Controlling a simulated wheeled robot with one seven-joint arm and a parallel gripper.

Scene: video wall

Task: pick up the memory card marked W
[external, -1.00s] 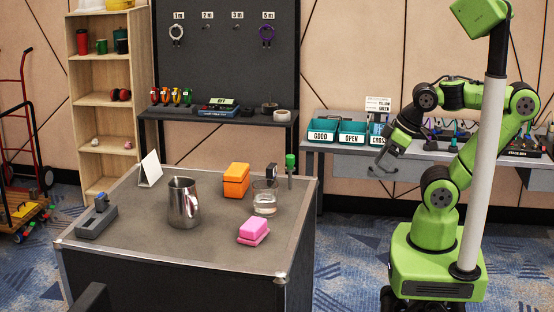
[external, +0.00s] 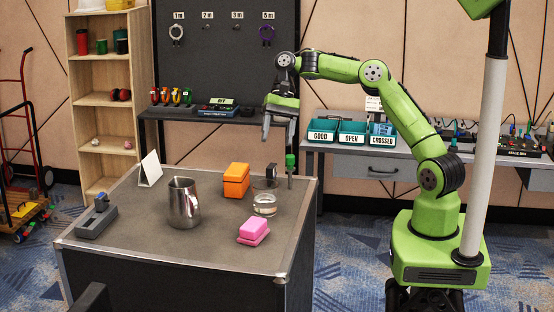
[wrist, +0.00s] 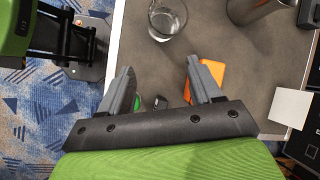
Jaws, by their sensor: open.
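No memory card with a readable W shows in either view. A small dark upright item (external: 271,171) stands on the table behind the glass, below my gripper, too small to identify. In the wrist view, small dark items (wrist: 160,102) lie between my fingers, partly hidden by the gripper. My gripper (external: 279,128) is open and empty, pointing down above the table's far right corner. Its fingers also show in the wrist view (wrist: 160,67).
On the table (external: 130,215) are a glass (external: 264,207), a green-capped tool (external: 290,163), an orange box (external: 236,180), a steel pitcher (external: 184,205), a pink block (external: 254,229), a white folded card (external: 150,169) and a grey device (external: 97,217).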

